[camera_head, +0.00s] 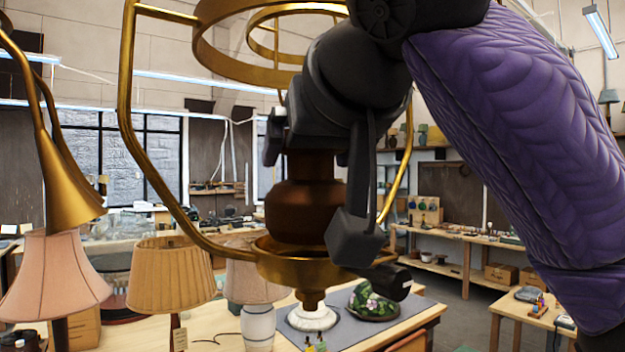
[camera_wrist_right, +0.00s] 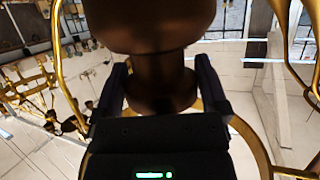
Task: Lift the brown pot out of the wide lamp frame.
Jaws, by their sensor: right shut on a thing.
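The brown pot (camera_head: 302,212) is upright inside the wide lamp frame (camera_head: 125,95), a gold frame of curved side bars with rings above. Its lower end is at the frame's gold bottom cup (camera_head: 285,268), whose rim hides the base, so I cannot tell if it touches. My right gripper (camera_head: 315,152) comes from above and is shut on the pot's narrow neck. In the right wrist view the right gripper's fingers (camera_wrist_right: 162,82) lie on either side of the neck, with the wide brown pot (camera_wrist_right: 150,22) body beyond. My left gripper is not in view.
Gold side bars stand close around the pot and my right arm, and the upper ring (camera_head: 225,65) is beside the arm. A pleated lampshade (camera_head: 170,275), a pink lampshade (camera_head: 55,275) and a floral shade (camera_head: 373,302) are below on the bench.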

